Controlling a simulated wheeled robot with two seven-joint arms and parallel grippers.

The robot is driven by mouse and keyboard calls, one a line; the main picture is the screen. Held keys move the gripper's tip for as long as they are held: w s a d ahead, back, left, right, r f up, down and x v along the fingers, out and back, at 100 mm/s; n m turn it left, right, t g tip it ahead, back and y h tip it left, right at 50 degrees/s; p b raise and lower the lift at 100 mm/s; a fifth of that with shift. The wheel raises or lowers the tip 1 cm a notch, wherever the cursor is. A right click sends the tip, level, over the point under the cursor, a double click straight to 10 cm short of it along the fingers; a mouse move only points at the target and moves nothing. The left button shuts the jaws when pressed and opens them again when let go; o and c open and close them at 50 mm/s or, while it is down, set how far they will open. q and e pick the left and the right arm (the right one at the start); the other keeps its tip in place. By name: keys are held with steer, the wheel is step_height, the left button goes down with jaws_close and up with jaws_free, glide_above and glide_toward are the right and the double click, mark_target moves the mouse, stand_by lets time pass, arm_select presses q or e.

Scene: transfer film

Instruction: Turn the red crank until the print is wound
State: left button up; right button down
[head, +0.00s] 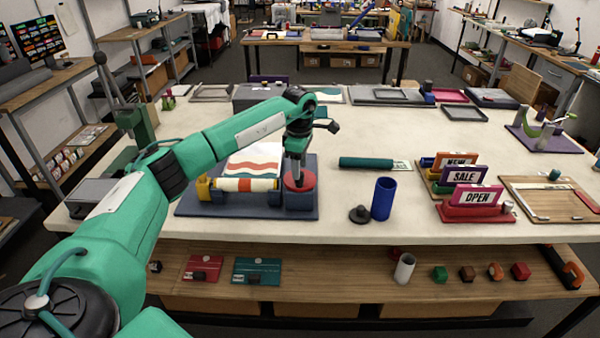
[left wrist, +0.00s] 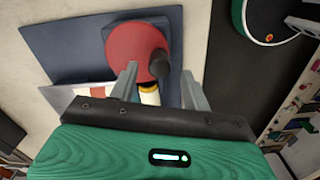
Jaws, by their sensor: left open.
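The red crank (head: 306,184) is a round red disc on the right of a blue winding stand (head: 240,212). The print (head: 256,154), white with red and teal wavy stripes, lies over the stand, and a patterned roll (head: 262,184) sits at its front. My left gripper (head: 296,178) points down at the crank. In the left wrist view the red disc (left wrist: 130,48) lies just beyond the open fingers (left wrist: 160,82). A dark knob (left wrist: 160,64) shows between the fingertips; I cannot tell whether they touch it. My right gripper is in neither view.
A blue cylinder (head: 383,198) and a black knobbed disc (head: 360,214) stand right of the winder. A teal roll (head: 366,163) lies behind them. Sign blocks (head: 468,190) stand farther right. The pale tabletop (head: 340,225) is clear in front.

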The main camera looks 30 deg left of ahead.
arm_select(q)
steer(key=shift+f+p, duration=0.45)
steer(key=shift+f, duration=1.75)
steer(key=shift+c, duration=0.2)
steer(key=shift+w, duration=0.1)
steer(key=c, duration=0.9)
